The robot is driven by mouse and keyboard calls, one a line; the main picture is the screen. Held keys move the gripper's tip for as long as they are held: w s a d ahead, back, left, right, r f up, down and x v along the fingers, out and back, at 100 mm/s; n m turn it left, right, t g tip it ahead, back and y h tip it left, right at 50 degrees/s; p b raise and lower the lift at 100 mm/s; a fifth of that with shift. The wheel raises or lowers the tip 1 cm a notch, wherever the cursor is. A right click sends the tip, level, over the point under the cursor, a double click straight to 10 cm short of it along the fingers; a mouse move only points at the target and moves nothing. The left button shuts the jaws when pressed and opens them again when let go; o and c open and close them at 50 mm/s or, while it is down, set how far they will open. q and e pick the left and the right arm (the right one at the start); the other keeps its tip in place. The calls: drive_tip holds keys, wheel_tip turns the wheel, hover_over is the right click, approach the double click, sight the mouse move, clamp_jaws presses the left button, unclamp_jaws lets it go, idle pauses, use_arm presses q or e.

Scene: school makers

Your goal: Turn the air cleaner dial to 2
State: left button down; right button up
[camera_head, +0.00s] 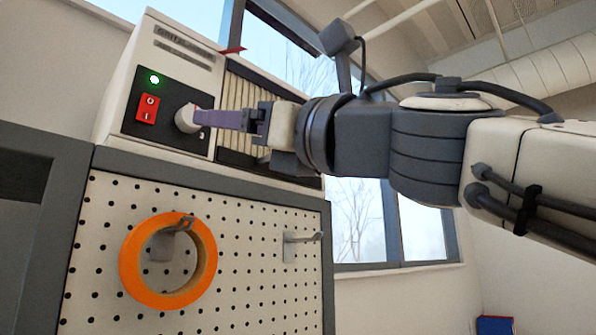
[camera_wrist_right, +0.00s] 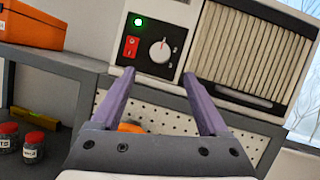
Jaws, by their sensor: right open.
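The air cleaner (camera_head: 172,48) is a white box with a dark control panel on top of a cabinet. Its white dial (camera_head: 183,119) sits at the right of the panel, and it also shows in the right wrist view (camera_wrist_right: 159,52). A small red mark shows near the top of the dial there, with small digits at its right that are hard to read. My right gripper (camera_head: 199,118) is open and empty, its purple fingers pointing at the dial. In the right wrist view, the fingertips (camera_wrist_right: 158,75) lie apart, just below the dial on either side. My left gripper is not in view.
A red switch (camera_head: 147,108) and a lit green lamp (camera_head: 154,79) are left of the dial. A louvred grille (camera_head: 237,93) is at its right. Below, a pegboard (camera_head: 255,285) holds an orange tape roll (camera_head: 130,262). An orange box (camera_wrist_right: 30,28) stands left of the cleaner.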

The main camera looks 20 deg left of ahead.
drive_tip(key=p+x, duration=0.4)
drive_tip(key=x, duration=0.5)
drive_tip(key=shift+p, duration=0.4)
drive_tip(key=shift+a, duration=0.1)
clamp_jaws()
